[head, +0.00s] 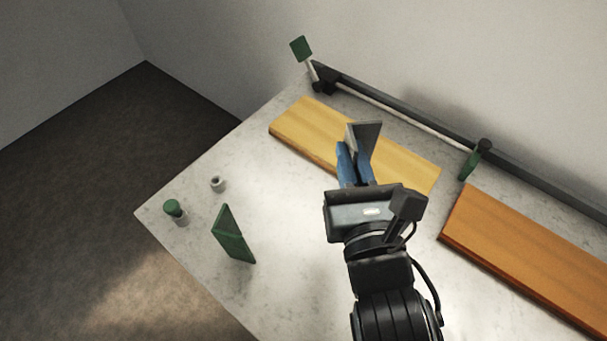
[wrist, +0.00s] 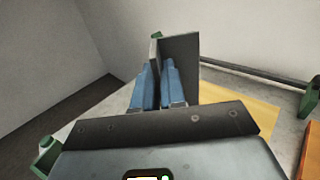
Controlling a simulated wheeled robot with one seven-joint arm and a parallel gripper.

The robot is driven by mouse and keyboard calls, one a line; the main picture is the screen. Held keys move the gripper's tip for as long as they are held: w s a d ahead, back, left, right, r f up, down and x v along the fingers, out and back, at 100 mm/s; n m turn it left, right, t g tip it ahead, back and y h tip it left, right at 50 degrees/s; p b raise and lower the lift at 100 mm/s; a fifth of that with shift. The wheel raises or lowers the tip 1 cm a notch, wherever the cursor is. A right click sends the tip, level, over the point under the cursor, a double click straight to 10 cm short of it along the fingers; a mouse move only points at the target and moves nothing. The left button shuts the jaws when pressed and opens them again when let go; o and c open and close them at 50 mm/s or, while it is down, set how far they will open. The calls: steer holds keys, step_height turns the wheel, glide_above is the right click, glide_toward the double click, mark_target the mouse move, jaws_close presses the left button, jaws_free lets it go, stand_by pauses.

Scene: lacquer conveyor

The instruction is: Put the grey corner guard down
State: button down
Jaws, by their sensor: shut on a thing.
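The grey corner guard (head: 367,139) is an angled, dark grey piece. My gripper (head: 356,168) has blue fingers and is shut on the guard. In the head view the guard shows at the fingertips, in front of the yellow board. In the wrist view the guard (wrist: 180,62) stands up between and beyond the blue fingers (wrist: 154,82) of my gripper. Its lower part is hidden by the fingers. I cannot tell how high it is above the table.
A yellow board (head: 310,130) and an orange board (head: 530,255) lie on the pale table (head: 190,225). A dark rail (head: 420,118) with a green-ended clamp (head: 475,160) runs along the back.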

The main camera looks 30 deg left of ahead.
steer(key=shift+s+a+f+b, duration=0.45)
steer(key=shift+a+f+b, duration=0.6)
steer(key=shift+a+f, duration=0.8)
steer(key=shift+s+a+f+b, duration=0.4)
steer(key=shift+a+f+b, duration=0.6)
steer(key=shift+a+f, duration=0.85)
steer(key=shift+s+a+f+b, duration=0.45)
steer(key=shift+a+f+b, duration=0.6)
steer(key=shift+a+f, duration=0.75)
steer(key=shift+a, duration=0.1)
steer(key=shift+f, duration=0.1)
steer(key=c, duration=1.2)
jaws_free()
